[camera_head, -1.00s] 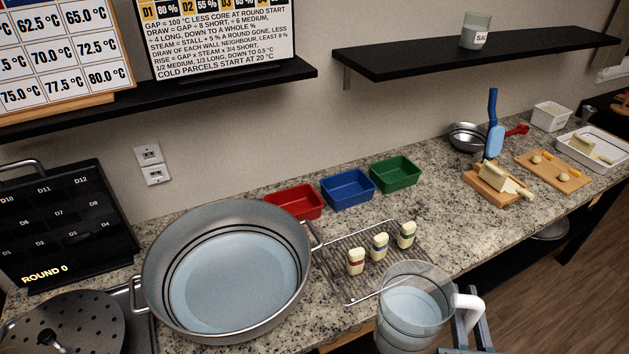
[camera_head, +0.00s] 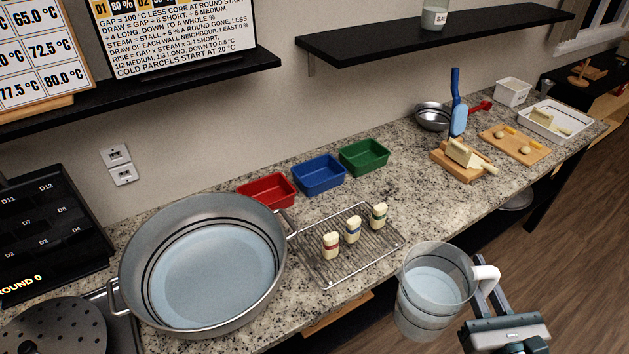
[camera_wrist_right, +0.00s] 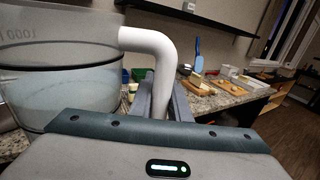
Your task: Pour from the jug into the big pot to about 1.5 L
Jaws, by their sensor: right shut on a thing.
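The big pot (camera_head: 283,250) stands at the left of the counter in the head view, with pale blue liquid in it and dark ring lines on its inner wall. The clear jug (camera_head: 425,318) holds pale liquid and hangs upright in front of the counter's edge, apart from the pot. My right gripper (camera_head: 486,292) is shut on the jug's white handle. In the right wrist view the jug (camera_wrist_right: 60,50) is at the left and its handle (camera_wrist_right: 150,42) runs down between my fingers. My left gripper is not in view.
A wire rack (camera_head: 330,264) with several banded pale pieces lies between pot and jug. Red (camera_head: 267,191), blue (camera_head: 318,175) and green (camera_head: 364,157) bins stand behind. A perforated lid (camera_head: 50,325) is at the front left. Boards and a bowl occupy the far right.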

